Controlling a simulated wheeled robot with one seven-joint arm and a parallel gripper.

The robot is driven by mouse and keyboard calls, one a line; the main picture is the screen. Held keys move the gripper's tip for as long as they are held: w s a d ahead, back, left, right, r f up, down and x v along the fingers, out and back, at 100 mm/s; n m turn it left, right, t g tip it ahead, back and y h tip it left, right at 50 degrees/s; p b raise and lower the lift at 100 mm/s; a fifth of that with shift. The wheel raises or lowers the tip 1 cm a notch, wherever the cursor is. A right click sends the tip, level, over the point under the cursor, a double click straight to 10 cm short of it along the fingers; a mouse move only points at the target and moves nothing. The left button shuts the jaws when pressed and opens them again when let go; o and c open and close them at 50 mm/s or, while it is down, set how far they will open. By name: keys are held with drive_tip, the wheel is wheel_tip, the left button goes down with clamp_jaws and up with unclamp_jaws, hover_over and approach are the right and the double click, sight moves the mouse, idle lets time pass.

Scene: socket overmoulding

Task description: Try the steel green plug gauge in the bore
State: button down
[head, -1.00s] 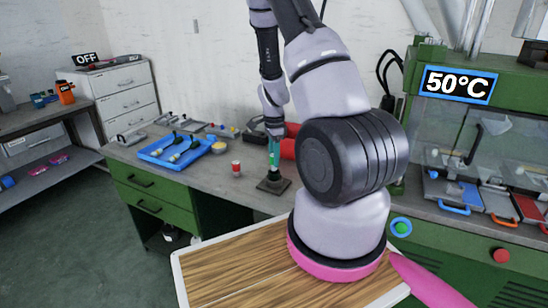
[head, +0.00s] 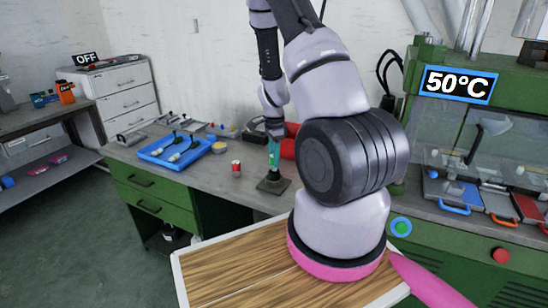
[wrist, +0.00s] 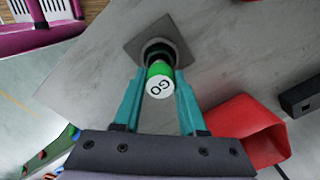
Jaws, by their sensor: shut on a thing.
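My gripper (wrist: 157,82) has teal fingers and is shut on the green plug gauge (wrist: 160,86). The gauge's white end face reads "GO" and points toward the wrist camera. Its far end meets the dark round opening of the bore piece (wrist: 136,45), which has a square grey base. How deep the gauge sits in the bore is hidden. In the head view my gripper (head: 274,153) is upright above the dark bore piece (head: 272,185) on the bench. The gauge is too small there to make out clearly.
A red hollow part (wrist: 245,135) lies close beside the gripper. A green machine (head: 420,55) showing 50°C is at right.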

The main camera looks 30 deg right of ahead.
drive_tip(key=shift+f, duration=1.65)
idle(0.6)
drive_tip(key=shift+r, duration=0.2)
idle(0.5)
drive_tip(key=shift+r, duration=1.7)
drive_tip(key=shift+r, duration=0.1)
drive_tip(key=shift+r, duration=2.4)
